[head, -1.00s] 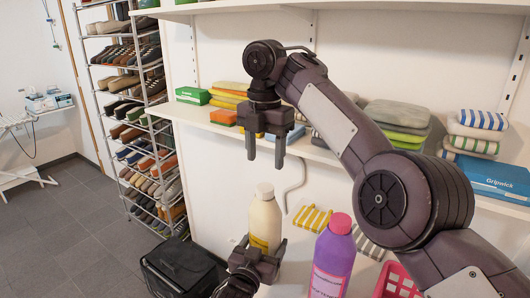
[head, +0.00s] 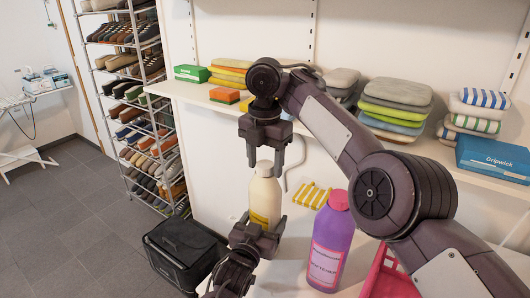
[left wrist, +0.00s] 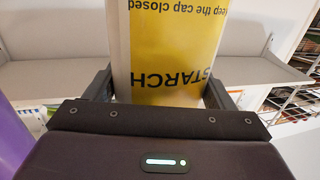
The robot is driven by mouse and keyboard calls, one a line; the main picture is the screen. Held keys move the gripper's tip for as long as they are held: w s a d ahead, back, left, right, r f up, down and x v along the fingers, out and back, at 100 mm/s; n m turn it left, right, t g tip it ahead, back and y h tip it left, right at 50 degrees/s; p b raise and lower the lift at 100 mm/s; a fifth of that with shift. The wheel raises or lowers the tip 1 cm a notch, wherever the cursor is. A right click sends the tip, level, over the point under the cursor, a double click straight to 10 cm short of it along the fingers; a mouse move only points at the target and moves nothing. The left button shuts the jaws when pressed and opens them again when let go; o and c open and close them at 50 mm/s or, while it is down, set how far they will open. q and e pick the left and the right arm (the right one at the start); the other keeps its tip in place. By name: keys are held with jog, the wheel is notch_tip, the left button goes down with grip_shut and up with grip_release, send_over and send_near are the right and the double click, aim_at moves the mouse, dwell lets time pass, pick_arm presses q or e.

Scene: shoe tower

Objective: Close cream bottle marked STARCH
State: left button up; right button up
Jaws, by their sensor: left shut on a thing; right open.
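The cream bottle (head: 265,196) with a yellow label stands upright at the middle of the head view. In the left wrist view its label (left wrist: 172,55) reads STARCH upside down. My left gripper (head: 258,232) is shut on the lower part of the bottle; its fingers also show on both sides of it in the left wrist view (left wrist: 158,88). The bottle's underside is hidden.
A purple bottle (head: 331,245) with a pink label stands close on the right. A shelf (head: 193,94) with folded cloths runs above. A black bin (head: 180,250) stands left on the floor.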

jog(key=c, duration=1)
jog(key=m, duration=0.6)
jog(key=o, duration=1.1)
jog(key=shift+r, duration=2.25)
jog(key=shift+c, duration=0.5)
